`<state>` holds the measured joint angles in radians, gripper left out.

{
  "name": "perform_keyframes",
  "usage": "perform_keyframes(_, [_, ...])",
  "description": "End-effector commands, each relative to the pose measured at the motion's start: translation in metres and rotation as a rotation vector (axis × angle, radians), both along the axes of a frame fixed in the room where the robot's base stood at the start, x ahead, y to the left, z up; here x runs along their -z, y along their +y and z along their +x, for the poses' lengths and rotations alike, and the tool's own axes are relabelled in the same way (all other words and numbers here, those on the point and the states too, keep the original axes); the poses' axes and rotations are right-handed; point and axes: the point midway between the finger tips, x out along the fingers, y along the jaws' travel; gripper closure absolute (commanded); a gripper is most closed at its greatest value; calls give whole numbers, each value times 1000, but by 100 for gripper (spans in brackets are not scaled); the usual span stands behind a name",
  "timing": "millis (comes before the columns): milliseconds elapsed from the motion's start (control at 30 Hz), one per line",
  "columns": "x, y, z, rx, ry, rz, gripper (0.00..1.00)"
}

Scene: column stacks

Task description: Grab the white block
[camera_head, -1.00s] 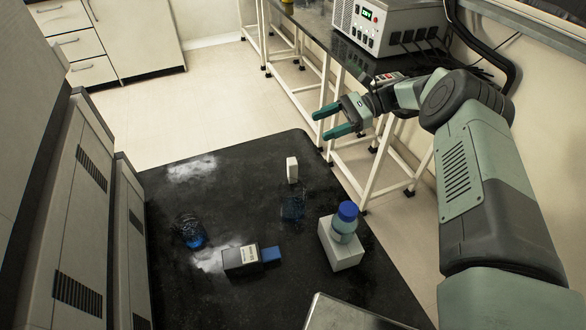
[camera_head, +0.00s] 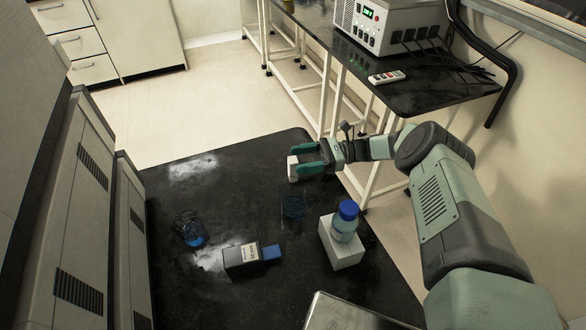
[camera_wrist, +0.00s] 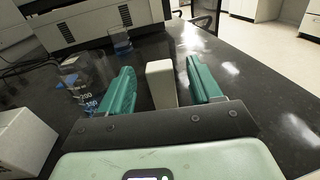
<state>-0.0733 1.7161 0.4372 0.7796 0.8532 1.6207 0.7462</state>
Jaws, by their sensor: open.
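The white block (camera_head: 292,167) stands upright on the black table near its far right corner in the head view. My gripper (camera_head: 305,164) has come to it from the right, with its green fingers level with the block. In the wrist view the white block (camera_wrist: 161,85) stands between the two open fingers of my gripper (camera_wrist: 160,88), with a gap visible on each side. The fingers do not look closed on it. The block's lower part is hidden behind the gripper's body in the wrist view.
A larger white box (camera_head: 342,245) bears a blue-capped bottle (camera_head: 344,222) at the table's right. A glass beaker (camera_head: 292,205) stands near my gripper. A dark box (camera_head: 241,257) and a flask with blue liquid (camera_head: 192,234) are further left. The table (camera_head: 235,190) is bare left of the block.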

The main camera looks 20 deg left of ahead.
Motion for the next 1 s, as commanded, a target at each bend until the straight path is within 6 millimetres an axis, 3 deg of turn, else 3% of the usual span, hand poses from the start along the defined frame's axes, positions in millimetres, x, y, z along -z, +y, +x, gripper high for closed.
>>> perform_keyframes(300, [0,36,-25,-1,1,-1,36])
perform_keyframes(600, [1,40,-28,0,0,0,36])
perform_keyframes(900, [1,40,-28,0,0,0,82])
perform_keyframes(1000, [1,40,-28,0,0,0,91])
